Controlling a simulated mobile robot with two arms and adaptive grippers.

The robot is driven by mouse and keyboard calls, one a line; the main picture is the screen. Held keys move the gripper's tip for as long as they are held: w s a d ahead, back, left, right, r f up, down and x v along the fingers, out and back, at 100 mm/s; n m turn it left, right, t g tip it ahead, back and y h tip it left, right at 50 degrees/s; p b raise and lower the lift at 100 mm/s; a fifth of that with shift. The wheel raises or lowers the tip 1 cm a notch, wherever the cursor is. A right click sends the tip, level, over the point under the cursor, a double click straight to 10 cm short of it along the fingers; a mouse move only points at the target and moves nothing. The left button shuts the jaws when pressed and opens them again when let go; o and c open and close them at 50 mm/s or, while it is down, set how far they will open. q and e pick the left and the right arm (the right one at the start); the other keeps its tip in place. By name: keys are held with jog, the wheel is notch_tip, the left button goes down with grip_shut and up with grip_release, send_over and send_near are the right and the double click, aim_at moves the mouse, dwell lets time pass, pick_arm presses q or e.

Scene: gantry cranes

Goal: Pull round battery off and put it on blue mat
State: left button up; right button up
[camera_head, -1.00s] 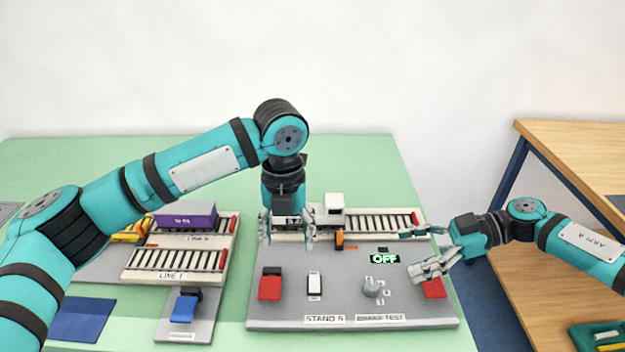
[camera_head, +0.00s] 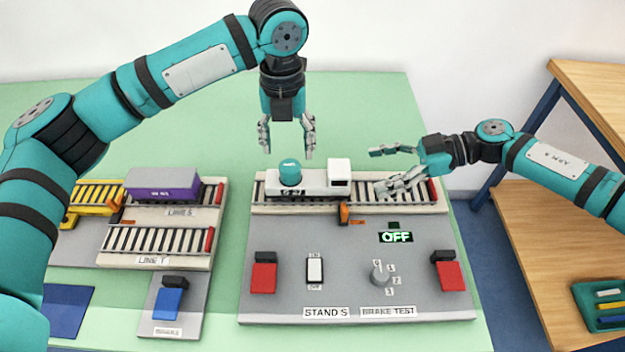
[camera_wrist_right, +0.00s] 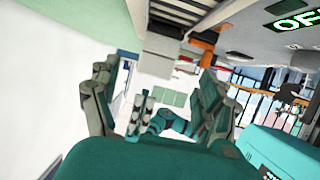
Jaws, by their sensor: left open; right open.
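A round teal battery (camera_head: 290,172) sits on top of the white locomotive (camera_head: 315,184), near its left end, on the rear track of the test stand. My left gripper (camera_head: 287,148) is open and empty just above and behind the battery, pointing down. My right gripper (camera_head: 378,170) is open, at the right end of the locomotive, its fingers over the track and pointing left. In the right wrist view its open fingers (camera_wrist_right: 155,105) have the grey end of the locomotive beyond them. The blue mat (camera_head: 66,310) lies at the front left, partly hidden by my left arm.
The stand (camera_head: 350,270) has red pedals, a white switch, a grey knob and a lit OFF display (camera_head: 396,237). An orange stop (camera_head: 344,214) stands before the track. Left are tracks with a purple wagon (camera_head: 162,184) and a blue pedal (camera_head: 167,302). A wooden table is at right.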

aim_at(330, 181)
pick_arm(q)
jog(key=shift+w, duration=0.1)
pick_arm(e)
jog(key=x, duration=1.1)
jog(key=shift+w+a, duration=0.1)
jog(key=shift+w, duration=0.05)
